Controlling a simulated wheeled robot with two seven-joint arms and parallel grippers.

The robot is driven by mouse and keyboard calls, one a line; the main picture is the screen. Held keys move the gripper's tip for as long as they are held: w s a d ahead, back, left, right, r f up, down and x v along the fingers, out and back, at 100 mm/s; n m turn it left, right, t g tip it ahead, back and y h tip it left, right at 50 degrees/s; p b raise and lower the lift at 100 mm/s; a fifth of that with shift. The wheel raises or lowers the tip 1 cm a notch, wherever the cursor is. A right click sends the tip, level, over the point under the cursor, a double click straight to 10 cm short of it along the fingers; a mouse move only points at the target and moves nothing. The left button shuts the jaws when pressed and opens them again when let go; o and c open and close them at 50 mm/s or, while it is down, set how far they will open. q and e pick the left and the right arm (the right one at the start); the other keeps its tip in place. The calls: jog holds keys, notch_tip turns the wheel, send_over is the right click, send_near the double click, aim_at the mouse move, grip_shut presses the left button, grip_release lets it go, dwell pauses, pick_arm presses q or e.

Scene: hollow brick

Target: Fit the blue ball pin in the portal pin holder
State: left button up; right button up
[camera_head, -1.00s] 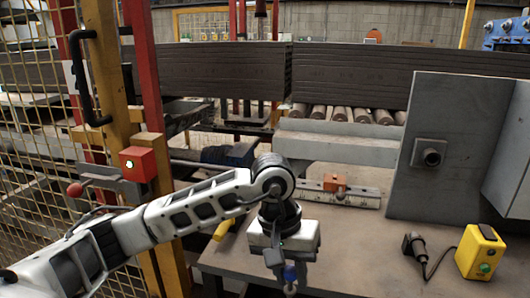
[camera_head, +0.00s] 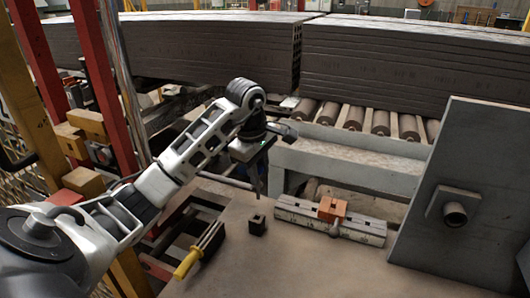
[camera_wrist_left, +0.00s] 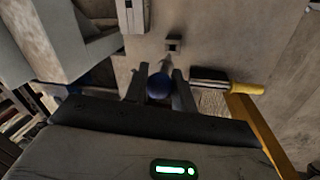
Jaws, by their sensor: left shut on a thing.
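In the left wrist view the blue ball (camera_wrist_left: 158,86) of the pin sits between the two dark fingers of my left gripper (camera_wrist_left: 160,88), which is shut on it.
A grey rail (camera_head: 365,228) with an orange block (camera_head: 332,209) lies right of the holder. A yellow-handled brush (camera_head: 200,250) lies to its left. A tall grey panel (camera_head: 465,190) stands at the right. The table's front middle (camera_head: 310,270) is clear.

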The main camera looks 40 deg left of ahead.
aim_at(257, 188)
pick_arm(q)
jog(key=shift+a+n, duration=0.3)
jog(key=shift+a, duration=0.15)
jog(key=shift+s+d+f, duration=0.1)
jog(key=shift+f, duration=2.6)
pick_arm(e)
jog(key=shift+w+a, duration=0.1)
jog(key=shift+a, duration=0.15)
pick_arm(q)
jog(key=shift+f, duration=0.1)
jog(key=shift+f+b, duration=0.3)
jog(key=shift+b, duration=0.05)
pick_arm(e)
jog(key=shift+f, duration=0.3)
